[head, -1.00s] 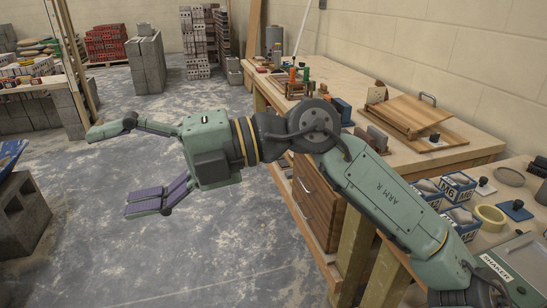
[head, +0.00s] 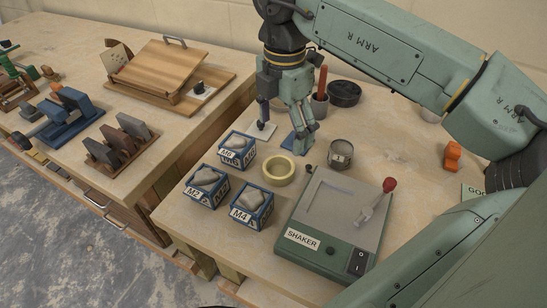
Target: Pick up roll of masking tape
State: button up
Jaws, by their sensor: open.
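The roll of masking tape (head: 279,171) is a pale yellow ring lying flat on the wooden bench. It sits between the small blue labelled boxes and the green shaker. My gripper (head: 287,138) points down behind the roll and appears above the bench. The roll is fully in view and apart from the fingers.
Blue boxes M6 (head: 237,152), M4 (head: 251,206) and another (head: 206,187) stand left of the roll. The shaker (head: 328,222) with a red-knobbed lever is at its right. A round tin (head: 341,154) and a dark bowl (head: 344,93) stand behind.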

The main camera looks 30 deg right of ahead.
jog(key=b, duration=0.2)
send_over(280, 172)
jog(key=f, duration=0.4)
jog(key=shift+s+f, duration=0.25)
jog(key=f, duration=0.2)
jog(key=f+b, duration=0.1)
jog(key=f, duration=0.1)
jog(key=f+b, duration=0.1)
jog(key=shift+w+f, duration=0.25)
jog(key=shift+f, duration=0.15)
jog(key=shift+r, duration=0.1)
jog(key=c, duration=1.2)
jog(key=shift+c, duration=0.2)
